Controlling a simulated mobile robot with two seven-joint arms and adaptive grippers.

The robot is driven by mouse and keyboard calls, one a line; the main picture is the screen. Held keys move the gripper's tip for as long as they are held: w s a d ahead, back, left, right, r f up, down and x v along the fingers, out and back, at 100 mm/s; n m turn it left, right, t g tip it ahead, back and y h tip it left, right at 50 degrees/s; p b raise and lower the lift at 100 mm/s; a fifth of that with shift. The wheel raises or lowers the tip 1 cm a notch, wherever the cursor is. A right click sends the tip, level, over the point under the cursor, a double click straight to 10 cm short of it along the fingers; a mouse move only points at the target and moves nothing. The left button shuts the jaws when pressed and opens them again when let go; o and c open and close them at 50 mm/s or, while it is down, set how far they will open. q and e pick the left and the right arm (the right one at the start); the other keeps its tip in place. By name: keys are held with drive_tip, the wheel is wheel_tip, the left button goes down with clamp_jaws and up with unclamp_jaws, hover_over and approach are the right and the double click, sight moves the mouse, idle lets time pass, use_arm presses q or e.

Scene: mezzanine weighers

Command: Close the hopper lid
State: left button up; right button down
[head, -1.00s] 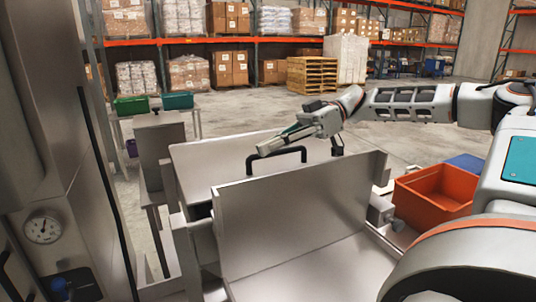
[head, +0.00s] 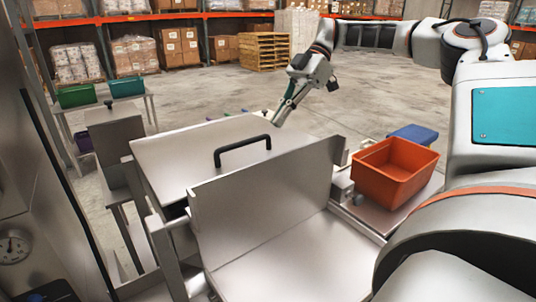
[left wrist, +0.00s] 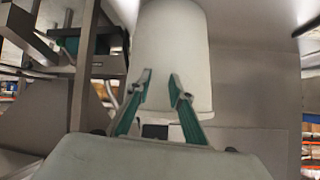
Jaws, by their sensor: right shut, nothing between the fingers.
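The hopper lid (head: 190,152) is a flat grey metal panel with a black bar handle (head: 243,150) on top. In the head view it lies roughly level behind an upright metal panel (head: 265,196). Whether it is fully seated cannot be told, as that panel hides its near edge. My right gripper (head: 281,116) is shut and empty, pointing down at the lid's far right edge, beyond the handle. Whether it touches the lid is unclear. My left gripper (left wrist: 161,76) shows only in the left wrist view, its green fingers apart before a pale cylindrical body.
An orange bin (head: 395,172) and a blue bin (head: 413,136) stand at the right. Green bins (head: 78,96) sit on a table at the back left. A cabinet with a gauge (head: 14,246) stands close at the left. The floor behind is open up to the pallet racks.

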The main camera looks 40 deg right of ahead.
sight(267, 154)
drive_tip(key=x, duration=0.7)
wheel_tip(267, 154, down, 2)
drive_tip(key=shift+s+f, duration=0.15)
drive_tip(key=shift+f+p, duration=0.3)
drive_tip(key=shift+f, duration=0.4)
use_arm(q)
drive_tip(key=shift+w+r, duration=0.35)
drive_tip(key=shift+r, duration=0.35)
drive_tip(key=shift+f, duration=0.2)
use_arm(e)
drive_tip(key=shift+d, duration=0.1)
